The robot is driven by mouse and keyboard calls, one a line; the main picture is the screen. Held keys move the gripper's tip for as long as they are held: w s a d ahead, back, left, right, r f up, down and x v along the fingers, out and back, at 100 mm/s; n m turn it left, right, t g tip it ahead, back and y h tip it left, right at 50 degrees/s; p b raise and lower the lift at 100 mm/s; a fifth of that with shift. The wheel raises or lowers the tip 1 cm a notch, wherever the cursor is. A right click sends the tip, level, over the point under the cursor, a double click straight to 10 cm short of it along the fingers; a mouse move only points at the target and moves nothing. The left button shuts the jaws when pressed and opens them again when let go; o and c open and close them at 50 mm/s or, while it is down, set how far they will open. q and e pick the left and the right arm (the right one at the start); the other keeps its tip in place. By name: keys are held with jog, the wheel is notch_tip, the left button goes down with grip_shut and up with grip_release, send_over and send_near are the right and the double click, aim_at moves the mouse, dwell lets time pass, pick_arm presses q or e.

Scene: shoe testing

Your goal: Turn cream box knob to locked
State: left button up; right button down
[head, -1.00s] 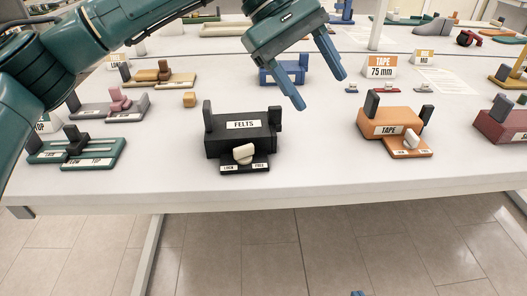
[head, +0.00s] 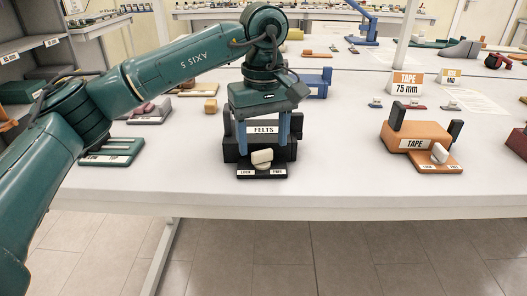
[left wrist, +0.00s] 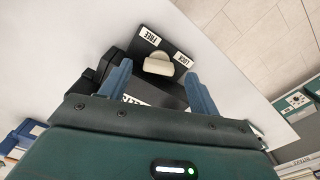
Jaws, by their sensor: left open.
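The box in front of me is black, labelled FELTS (head: 229,151), with a cream knob (head: 262,157) on its front plate. The plate reads LOCK at left and FREE at right in the head view. I see no cream-coloured box. My left gripper (head: 262,143) points down, open, its blue fingers just above and behind the knob. In the left wrist view the knob (left wrist: 158,66) shows between the two open fingertips (left wrist: 157,74), with no clear contact. I cannot tell the knob's exact setting. My right gripper is out of view.
An orange TAPE box (head: 413,133) with its own white knob stands to the right. A green fixture (head: 112,150) is at left, and a blue block (head: 318,82) behind the gripper. The table's front edge is close; the tabletop between the boxes is clear.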

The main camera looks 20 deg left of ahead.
aim_at(264, 153)
pick_arm(q)
jog(key=shift+f, duration=1.55)
jog(key=c, duration=1)
jog(key=shift+n, duration=0.8)
jog(key=o, duration=1)
